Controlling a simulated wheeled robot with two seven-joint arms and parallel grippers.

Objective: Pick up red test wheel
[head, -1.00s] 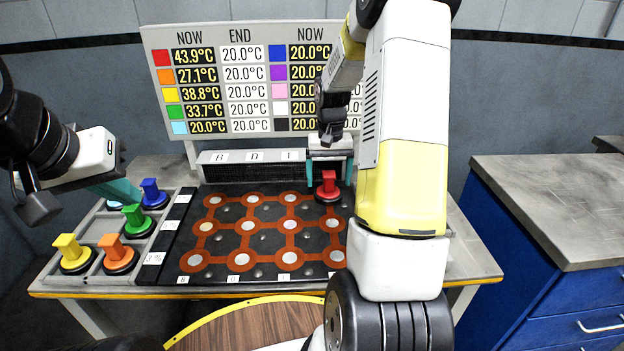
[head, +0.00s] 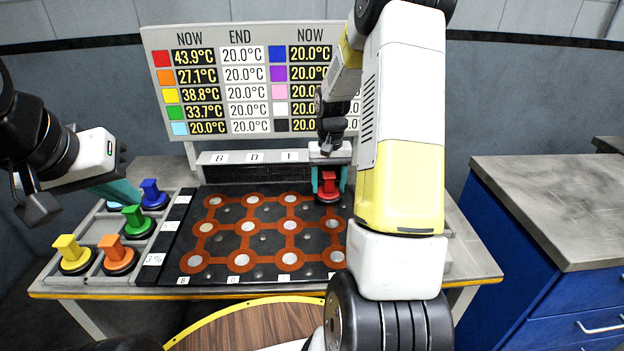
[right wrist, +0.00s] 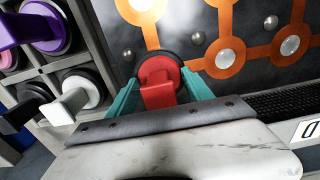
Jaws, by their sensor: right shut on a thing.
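The red test wheel (head: 328,186) stands at the back right of the black board with orange tracks (head: 262,238). It has a red block handle on a dark round base. My right gripper (head: 328,178) is shut on its handle from behind, one teal finger on each side. In the right wrist view the red wheel (right wrist: 160,82) sits between the teal fingers (right wrist: 158,92), its base at the board surface; I cannot tell whether it is lifted. My left gripper (head: 122,192) is at the left above the tray, partly hidden, and its opening cannot be made out.
A tray (head: 92,225) at left holds yellow (head: 72,252), orange (head: 117,252), green (head: 136,219) and blue (head: 153,193) wheels. In the right wrist view purple (right wrist: 45,30), white (right wrist: 75,98) and black wheels sit in another tray. A temperature panel (head: 240,28) stands behind.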

